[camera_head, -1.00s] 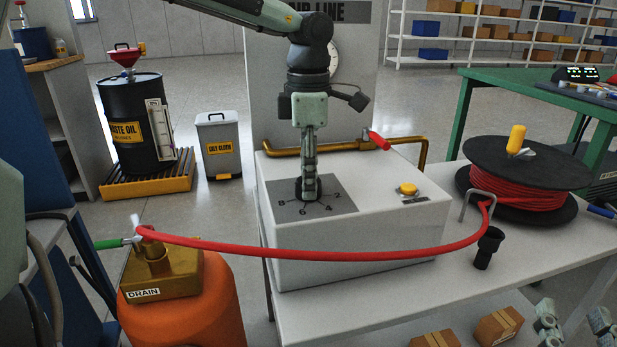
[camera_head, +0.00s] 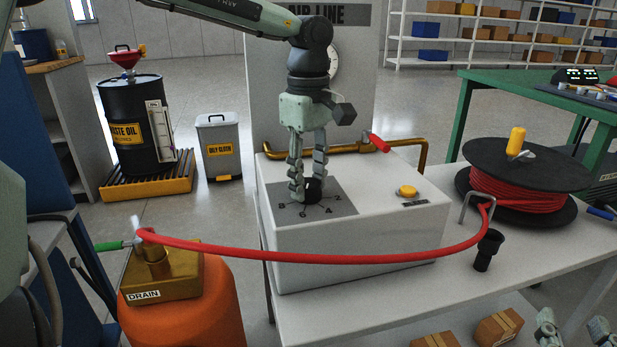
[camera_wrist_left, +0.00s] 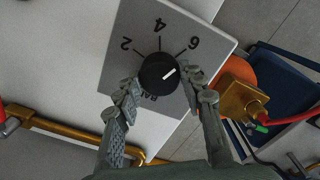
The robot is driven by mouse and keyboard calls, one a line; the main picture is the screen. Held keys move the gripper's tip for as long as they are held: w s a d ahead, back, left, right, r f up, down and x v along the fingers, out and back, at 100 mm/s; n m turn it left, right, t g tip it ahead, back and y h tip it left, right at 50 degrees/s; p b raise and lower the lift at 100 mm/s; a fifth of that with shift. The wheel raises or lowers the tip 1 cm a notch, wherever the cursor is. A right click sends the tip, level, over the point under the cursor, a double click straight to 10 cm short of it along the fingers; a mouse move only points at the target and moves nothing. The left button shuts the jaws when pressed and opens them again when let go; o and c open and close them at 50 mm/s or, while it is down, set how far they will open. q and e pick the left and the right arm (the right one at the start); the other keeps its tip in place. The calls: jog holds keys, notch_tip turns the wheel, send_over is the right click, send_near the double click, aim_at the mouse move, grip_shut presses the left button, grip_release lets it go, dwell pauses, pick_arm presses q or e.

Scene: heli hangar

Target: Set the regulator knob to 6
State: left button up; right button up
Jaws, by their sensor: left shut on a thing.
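The regulator knob (camera_wrist_left: 158,73) is a black round dial with a white pointer line on a grey plate (camera_wrist_left: 118,66) marked 2, 4 and 6. The knob also shows in the head view (camera_head: 314,188), on top of the white box (camera_head: 350,240). My left gripper (camera_head: 307,190) points down at it, with one finger on each side, shut on the knob. In the left wrist view its fingers (camera_wrist_left: 160,80) cover part of the plate's lower lettering. My right gripper (camera_head: 573,315) is low at the right edge, fingers apart and empty.
A red hose (camera_head: 320,258) crosses in front of the box from the orange drain tank (camera_head: 185,310) to the reel (camera_head: 525,185). A brass pipe with a red lever (camera_head: 379,142) runs behind the knob. A yellow button (camera_head: 407,190) is to its right.

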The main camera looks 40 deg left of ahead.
aim_at(309, 183)
jog(key=shift+f, duration=0.2)
dwell(0.4)
pick_arm(q)
jog(key=o, duration=1.2)
jog(key=shift+c, duration=0.2)
pick_arm(e)
jog(key=shift+a, duration=0.1)
pick_arm(q)
jog(key=shift+r, duration=0.1)
pick_arm(e)
jog(key=shift+f, duration=0.1)
pick_arm(q)
notch_tip(309, 183, up, 12)
pick_arm(e)
jog(key=shift+s, duration=0.1)
